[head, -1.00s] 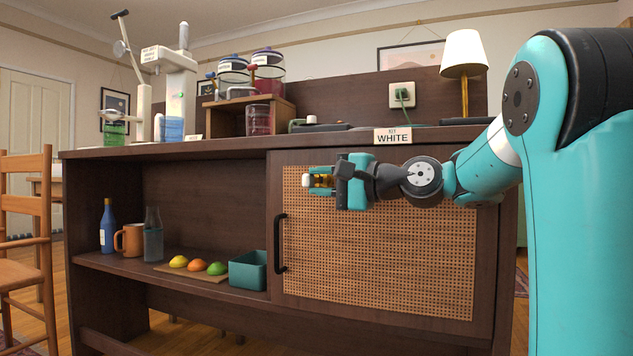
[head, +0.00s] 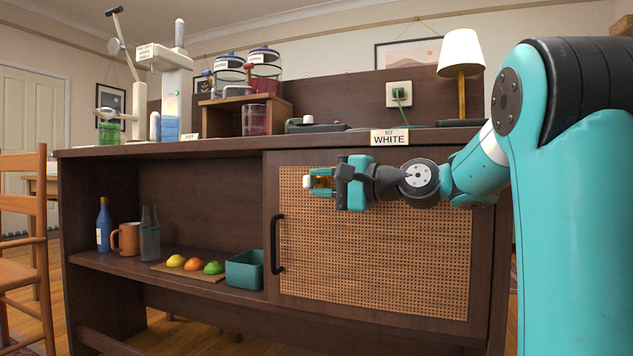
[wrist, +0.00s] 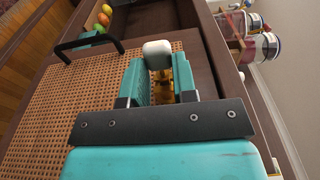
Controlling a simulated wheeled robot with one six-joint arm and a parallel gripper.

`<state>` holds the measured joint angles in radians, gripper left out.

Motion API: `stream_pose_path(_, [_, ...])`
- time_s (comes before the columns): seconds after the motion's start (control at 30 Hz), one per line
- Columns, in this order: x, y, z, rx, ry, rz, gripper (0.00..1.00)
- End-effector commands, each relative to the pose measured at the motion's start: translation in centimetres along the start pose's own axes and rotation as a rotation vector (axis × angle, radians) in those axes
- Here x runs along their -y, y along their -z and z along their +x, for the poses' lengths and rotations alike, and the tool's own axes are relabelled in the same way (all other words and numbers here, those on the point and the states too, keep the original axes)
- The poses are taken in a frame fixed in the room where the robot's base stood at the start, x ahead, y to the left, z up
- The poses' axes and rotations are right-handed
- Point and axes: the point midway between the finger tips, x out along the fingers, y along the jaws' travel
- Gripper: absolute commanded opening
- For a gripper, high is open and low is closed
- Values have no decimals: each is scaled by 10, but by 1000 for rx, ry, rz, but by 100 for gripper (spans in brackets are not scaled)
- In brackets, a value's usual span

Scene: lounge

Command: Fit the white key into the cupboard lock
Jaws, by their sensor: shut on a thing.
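My gripper (head: 322,183) is shut on the white key (wrist: 157,52). The key's white end sticks out past the fingertips, and a brass-coloured part (wrist: 184,72) shows between the fingers. In the head view the white end (head: 307,182) points left. My gripper is in front of the upper left part of the cupboard door's woven panel (head: 375,265). The black door handle (head: 276,243) is below and left of the gripper. I cannot make out a lock in either view.
The open shelf on the left holds a blue bottle (head: 104,225), an orange mug (head: 127,238), several fruits and a teal box (head: 244,270). A lamp (head: 461,55) and jars on a wooden stand (head: 281,115) are on the counter. A chair (head: 38,215) stands at far left.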

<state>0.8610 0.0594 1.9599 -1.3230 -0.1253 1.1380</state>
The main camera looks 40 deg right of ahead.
Motion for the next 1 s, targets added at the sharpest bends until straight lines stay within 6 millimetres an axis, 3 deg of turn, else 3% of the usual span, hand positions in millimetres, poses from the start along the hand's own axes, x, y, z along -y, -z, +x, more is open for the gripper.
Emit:
stream_pose_path(0.67, [0,14,1,-1,0,-1,0])
stream_pose_path(0.7, [0,14,1,-1,0,-1,31])
stream_pose_path(0.8, [0,14,1,0,0,-1,54])
stream_pose_path(1.0, [0,14,1,0,0,-1,56])
